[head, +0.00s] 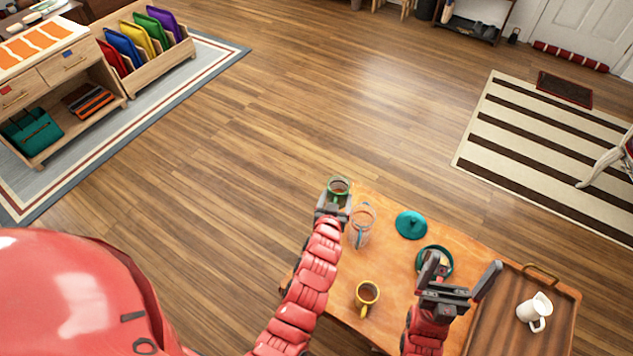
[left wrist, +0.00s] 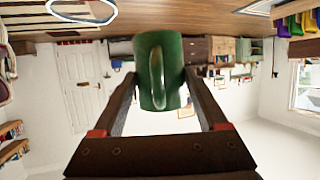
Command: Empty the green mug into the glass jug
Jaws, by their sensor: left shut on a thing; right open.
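The green mug (head: 339,184) is held in my left gripper (head: 333,203) at the table's far left corner. It looks upright, with something brown inside. In the left wrist view, which is upside down, the mug (left wrist: 159,72) sits between the fingers, its handle towards the camera. The clear glass jug (head: 361,228) stands on the table just right of and nearer than the mug. A pale ring at the top of the left wrist view may be its rim. My right gripper (head: 461,272) is open and empty, above the table near a teal pot.
On the wooden table (head: 393,262) are a yellow mug (head: 367,293), a teal lid (head: 411,225) and the teal pot (head: 447,262), partly hidden by my right gripper. A wooden tray (head: 500,325) on the right holds a white pitcher (head: 530,308).

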